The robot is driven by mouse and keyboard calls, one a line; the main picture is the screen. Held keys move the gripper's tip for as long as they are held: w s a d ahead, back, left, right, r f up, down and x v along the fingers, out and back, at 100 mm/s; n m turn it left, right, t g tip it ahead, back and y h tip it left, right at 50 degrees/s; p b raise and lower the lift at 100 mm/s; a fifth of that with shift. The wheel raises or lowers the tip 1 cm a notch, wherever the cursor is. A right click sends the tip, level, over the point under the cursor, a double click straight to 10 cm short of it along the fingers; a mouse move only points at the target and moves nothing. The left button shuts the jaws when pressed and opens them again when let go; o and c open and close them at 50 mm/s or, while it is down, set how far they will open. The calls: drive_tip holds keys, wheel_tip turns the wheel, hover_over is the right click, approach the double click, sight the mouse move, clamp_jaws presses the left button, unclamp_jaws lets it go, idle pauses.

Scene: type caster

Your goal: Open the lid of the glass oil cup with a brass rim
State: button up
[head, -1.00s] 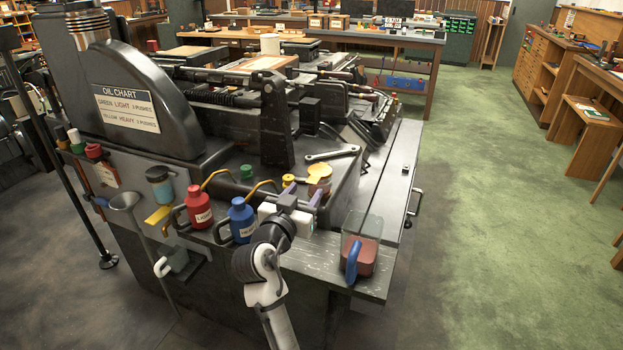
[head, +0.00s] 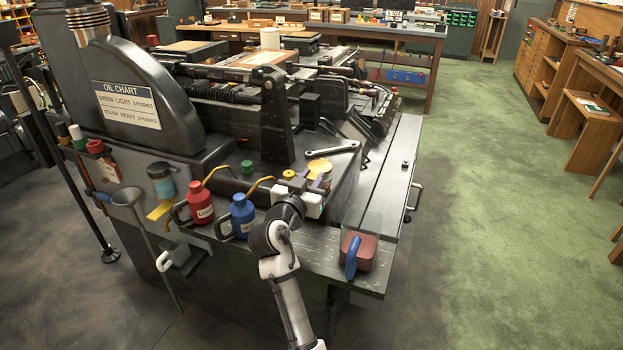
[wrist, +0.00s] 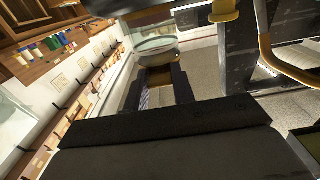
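The glass oil cup (head: 319,167) with its yellowish brass rim stands on the machine top in the head view. My gripper is right in front of it and hides its lower part. In the wrist view a round glass piece, apparently the cup (wrist: 157,46), lies just beyond the fingertips. My gripper (wrist: 162,80) has its two dark fingers apart, with a gap between them. It also shows small in the head view (head: 319,183). Whether a finger touches the cup or lid, I cannot tell. The lid's position is unclear.
A yellow knob (head: 288,174) and a green knob (head: 247,167) are left of the cup. A blue oil can (head: 242,215) and a red oil can (head: 200,203) have long yellow spouts. A wrench (head: 332,149) lies behind.

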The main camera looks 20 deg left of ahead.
clamp_jaws()
